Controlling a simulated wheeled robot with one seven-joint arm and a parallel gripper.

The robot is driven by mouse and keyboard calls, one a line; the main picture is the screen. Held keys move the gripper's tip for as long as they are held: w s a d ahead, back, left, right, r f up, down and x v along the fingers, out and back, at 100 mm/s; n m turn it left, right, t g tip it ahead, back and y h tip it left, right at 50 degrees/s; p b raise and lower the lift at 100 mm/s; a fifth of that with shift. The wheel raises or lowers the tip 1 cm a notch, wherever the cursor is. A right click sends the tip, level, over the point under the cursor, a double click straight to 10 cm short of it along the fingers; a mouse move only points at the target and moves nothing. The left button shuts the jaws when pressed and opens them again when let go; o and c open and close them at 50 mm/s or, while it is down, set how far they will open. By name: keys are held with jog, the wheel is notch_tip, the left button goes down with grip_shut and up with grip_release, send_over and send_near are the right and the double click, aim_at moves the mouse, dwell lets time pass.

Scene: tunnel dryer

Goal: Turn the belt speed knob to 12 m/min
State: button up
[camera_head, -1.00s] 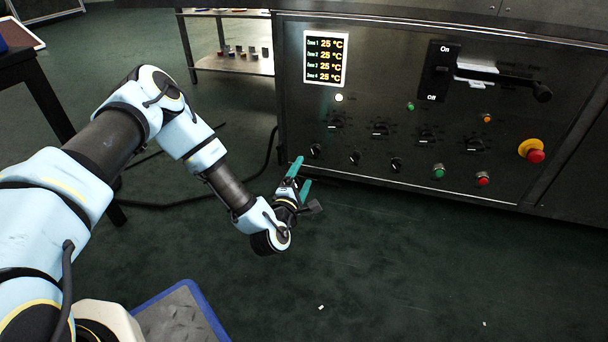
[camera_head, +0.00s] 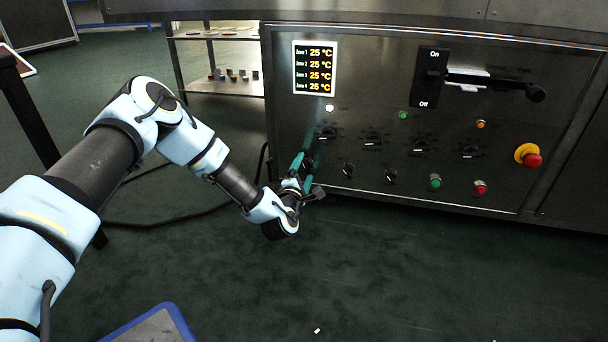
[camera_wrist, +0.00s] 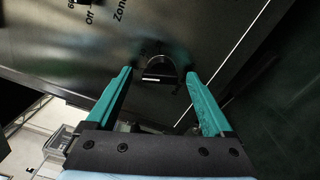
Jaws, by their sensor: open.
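My gripper (camera_head: 302,167) is open and points at the lower left of the dryer's control panel (camera_head: 450,95). In the wrist view a dark round knob with a light edge (camera_wrist: 158,79) shows between the two teal fingers, apart from both. The fingers partly cover the left end of the lower knob row in the head view. Two more small black knobs, a middle one (camera_head: 348,170) and a right one (camera_head: 390,177), are right of the gripper. Their labels are too small to read, so I cannot tell which knob sets belt speed.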

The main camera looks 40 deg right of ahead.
jog(key=shift+c, duration=0.3)
jog(key=c, duration=1.3)
jog(key=shift+m+p, duration=0.4)
jog(key=m+p, duration=0.2)
jog(key=shift+s+r+m, duration=0.1)
jog(key=shift+r+m, duration=0.05)
jog(key=shift+m, duration=0.15)
jog(key=m+p, duration=0.3)
jog(key=shift+m, duration=0.4)
jog(key=m+p, duration=0.3)
jog(key=m, duration=0.2)
jog(key=shift+f+m+p, duration=0.15)
jog(key=shift+m+p, duration=0.3)
jog(key=shift+m, duration=0.5)
jog(key=shift+f+m+p, duration=0.1)
jog(key=shift+m+p, duration=0.3)
jog(key=shift+m, duration=0.55)
